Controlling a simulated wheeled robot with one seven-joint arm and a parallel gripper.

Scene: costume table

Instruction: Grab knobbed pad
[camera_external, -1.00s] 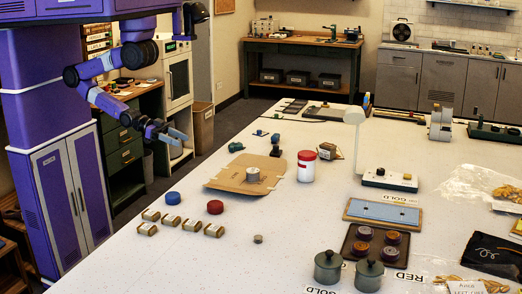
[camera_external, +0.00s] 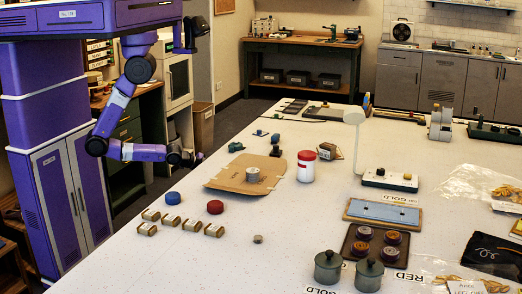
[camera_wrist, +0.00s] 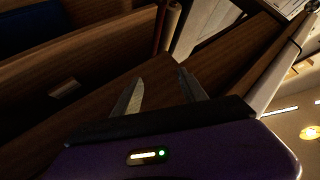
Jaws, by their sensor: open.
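No thing in view is plainly the knobbed pad. A small dark piece with an upright knob (camera_external: 276,146) stands on the white table (camera_external: 120,262), behind the brown cardboard sheet (camera_external: 228,178), and may be it; it is too small to be sure. My gripper (camera_external: 196,158) is out beyond the table's left edge, well apart from that piece. In the wrist view my gripper (camera_wrist: 161,79) has its two fingers apart with nothing between them. The knobbed piece does not show there.
Dark wooden furniture (camera_wrist: 90,60) fills much of the wrist view. The front left tabletop is clear.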

